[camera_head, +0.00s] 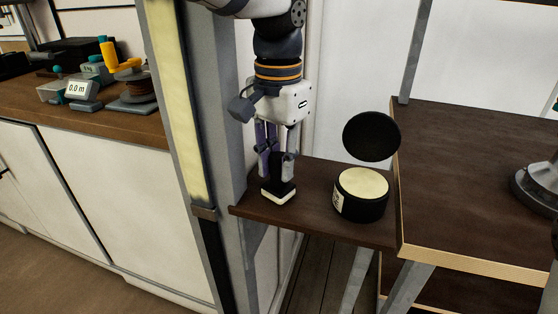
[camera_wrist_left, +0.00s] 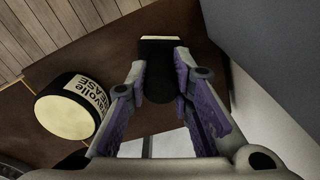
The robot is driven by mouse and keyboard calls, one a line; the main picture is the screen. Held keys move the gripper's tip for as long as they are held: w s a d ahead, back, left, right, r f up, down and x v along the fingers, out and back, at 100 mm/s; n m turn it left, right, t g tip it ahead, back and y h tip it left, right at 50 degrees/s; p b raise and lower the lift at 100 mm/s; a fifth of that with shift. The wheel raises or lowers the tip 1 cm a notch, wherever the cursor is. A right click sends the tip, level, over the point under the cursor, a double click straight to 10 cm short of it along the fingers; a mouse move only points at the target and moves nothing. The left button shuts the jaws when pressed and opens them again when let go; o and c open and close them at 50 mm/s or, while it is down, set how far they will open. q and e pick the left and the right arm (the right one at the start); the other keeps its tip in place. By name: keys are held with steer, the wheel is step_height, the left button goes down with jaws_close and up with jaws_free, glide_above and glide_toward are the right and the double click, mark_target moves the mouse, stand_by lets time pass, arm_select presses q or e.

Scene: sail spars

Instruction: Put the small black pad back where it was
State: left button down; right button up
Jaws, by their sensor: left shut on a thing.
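The small black pad (camera_head: 279,190) has a black grip on top and a pale layer along its lower edge. It is at the left part of a narrow brown shelf (camera_head: 318,185); I cannot tell whether it rests on the shelf or hangs just above it. My left gripper (camera_head: 276,162) points down from above and is shut on the pad's black grip. In the left wrist view the pad (camera_wrist_left: 160,72) sits between the purple-lined fingers, its pale edge at the far end. My right gripper is not in view.
An open grease tin (camera_head: 362,197) with pale contents stands right of the pad, its black lid (camera_head: 371,136) raised behind it. A grey post (camera_head: 218,130) stands close left. A larger brown table (camera_head: 470,180) adjoins the shelf at right. Shelf between pad and tin is clear.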

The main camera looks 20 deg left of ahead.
arm_select(q)
steer(key=shift+f, duration=0.1)
steer(key=c, duration=1.4)
jaws_free()
step_height(320, 180, up, 12)
steer(key=shift+r, duration=0.1)
